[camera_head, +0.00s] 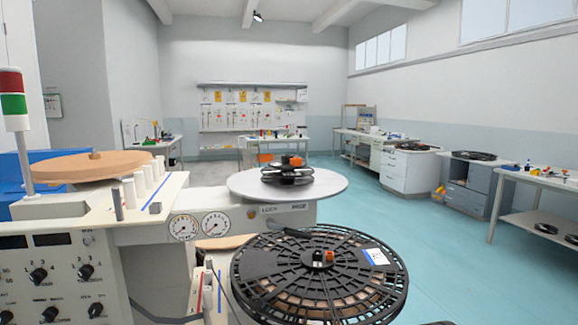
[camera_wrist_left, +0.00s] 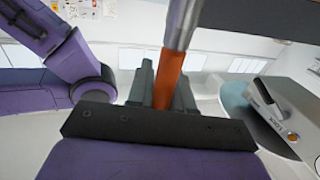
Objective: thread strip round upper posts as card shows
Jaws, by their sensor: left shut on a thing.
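Several white upright posts (camera_head: 148,178) and a dark grey post (camera_head: 116,204) stand on a cream deck (camera_head: 165,188) at left in the head view. A blue line marks that deck. A lower cream deck (camera_head: 197,300) has short posts and red and blue lines. A small white and blue card (camera_head: 374,257) lies on a large black slotted reel (camera_head: 265,262). I cannot make out a strip for certain. In the left wrist view my left gripper (camera_wrist_left: 166,88) is shut on an orange piece with a grey-tan shaft (camera_wrist_left: 178,25) above it. My right gripper is not in view.
A wooden disc (camera_head: 75,166) lies behind the upper deck, near a red-green signal lamp (camera_head: 13,103). A round white table (camera_head: 235,184) carries a smaller black reel (camera_head: 287,173). Dials and knobs face me at left. Turquoise floor (camera_head: 455,250) is open at right.

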